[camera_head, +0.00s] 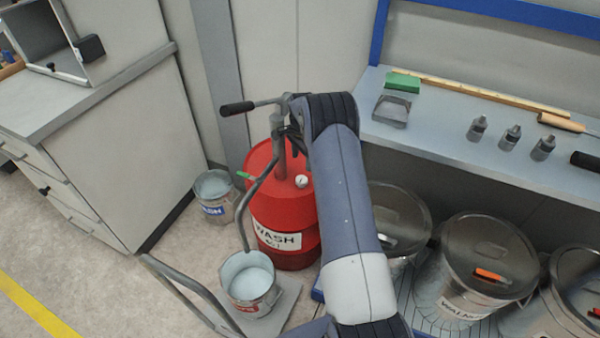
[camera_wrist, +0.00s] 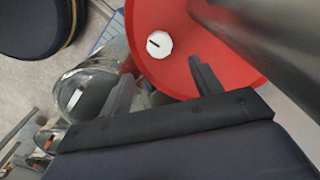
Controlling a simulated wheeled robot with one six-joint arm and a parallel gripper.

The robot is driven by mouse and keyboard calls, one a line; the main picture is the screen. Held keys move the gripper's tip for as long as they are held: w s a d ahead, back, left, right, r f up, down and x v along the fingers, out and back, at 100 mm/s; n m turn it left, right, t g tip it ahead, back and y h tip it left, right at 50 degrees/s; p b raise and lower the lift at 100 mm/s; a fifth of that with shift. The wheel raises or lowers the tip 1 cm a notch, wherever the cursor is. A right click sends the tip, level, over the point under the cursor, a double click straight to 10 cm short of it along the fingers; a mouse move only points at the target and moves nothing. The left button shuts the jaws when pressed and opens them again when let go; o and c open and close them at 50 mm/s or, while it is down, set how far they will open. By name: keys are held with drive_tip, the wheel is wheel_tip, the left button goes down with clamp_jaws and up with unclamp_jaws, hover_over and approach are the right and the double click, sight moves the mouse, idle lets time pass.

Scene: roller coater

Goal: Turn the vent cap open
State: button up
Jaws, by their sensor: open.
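The vent cap (camera_head: 302,181) is a small white disc on top of the red drum (camera_head: 285,205). In the wrist view the cap (camera_wrist: 166,40) shows a short dark slot, and the red drum top (camera_wrist: 185,80) surrounds it. My gripper (camera_wrist: 160,82) is open, with one dark finger on each side of the picture's middle. The cap lies beyond the fingertips, between their lines, and nothing is between the fingers. In the head view my gripper (camera_head: 294,140) is partly hidden by my arm, above the drum by the pump; contact there cannot be told.
A grey hand pump (camera_head: 280,150) with a black handle (camera_head: 237,109) rises from the drum beside the cap. Its hose runs to a bucket (camera_head: 250,285) in front. Lidded pails (camera_head: 480,255) stand at right under a bench (camera_head: 440,130).

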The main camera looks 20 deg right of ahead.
sight(302, 178)
wheel_tip(302, 178, down, 10)
drive_tip(key=shift+r+p, duration=0.25)
drive_tip(key=shift+p, duration=0.1)
drive_tip(key=c, duration=1)
